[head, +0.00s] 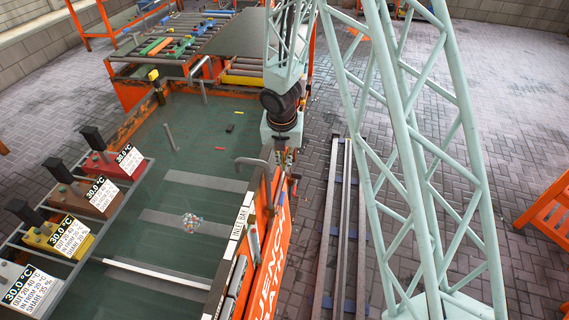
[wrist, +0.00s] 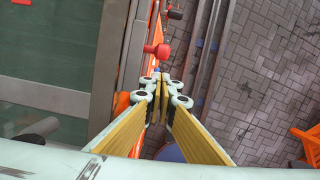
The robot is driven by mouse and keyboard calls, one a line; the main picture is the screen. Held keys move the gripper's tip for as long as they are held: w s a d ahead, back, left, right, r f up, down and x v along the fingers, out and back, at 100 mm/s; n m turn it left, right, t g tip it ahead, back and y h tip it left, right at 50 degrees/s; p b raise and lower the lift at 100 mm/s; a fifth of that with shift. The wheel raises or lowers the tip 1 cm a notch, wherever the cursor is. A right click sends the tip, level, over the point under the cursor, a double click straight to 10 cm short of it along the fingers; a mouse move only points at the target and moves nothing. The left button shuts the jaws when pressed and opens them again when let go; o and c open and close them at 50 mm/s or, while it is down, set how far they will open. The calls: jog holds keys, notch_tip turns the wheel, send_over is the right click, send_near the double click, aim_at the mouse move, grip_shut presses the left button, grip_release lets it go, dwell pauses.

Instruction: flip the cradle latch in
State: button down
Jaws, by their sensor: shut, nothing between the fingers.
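My gripper (wrist: 158,82) is shut, its yellow-padded fingers meeting at the tips with nothing between them. In the head view my gripper (head: 283,152) hangs beside the orange side frame of the green-topped bench, partly hidden by its own wrist. I cannot pick out the latch surely in the head view.
A grey bent bar (head: 255,163) rises near the bench's right edge. Red, brown, yellow and white boxes with temperature labels line the left side. Rails (head: 337,230) run along the brick floor at right. An orange stand (wrist: 309,143) is at the lower right.

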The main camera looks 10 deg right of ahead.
notch_tip(320, 180, up, 10)
jog(key=s+p, duration=0.2)
jog(key=p, duration=0.3)
jog(key=shift+a+p, duration=0.35)
jog(key=shift+a, duration=0.05)
dwell(0.5)
jog(key=s+d+r+m+b, duration=0.1)
jog(key=s+d+r+m, duration=0.1)
jog(key=s+r+m, duration=0.5)
jog(key=s+d+r+m+t, duration=0.1)
jog(key=s+d+r+m, duration=0.25)
jog(key=r, duration=0.65)
jog(key=s+d+r+m+b, duration=0.1)
jog(key=s+d+r+m, duration=0.1)
jog(key=s+r+m, duration=0.85)
jog(key=s+m, duration=0.1)
jog(key=s, duration=0.4)
jog(key=s+a+r+m+b, duration=0.1)
jog(key=s+r+m, duration=0.3)
jog(key=s, duration=0.4)
jog(key=s+r+m+t+b, duration=0.1)
jog(key=s+r+m, duration=0.2)
jog(key=s+m, duration=0.3)
jog(key=shift+s+a+r+y, duration=0.25)
jog(key=shift+s+r+y, duration=0.15)
jog(key=shift+s, duration=0.8)
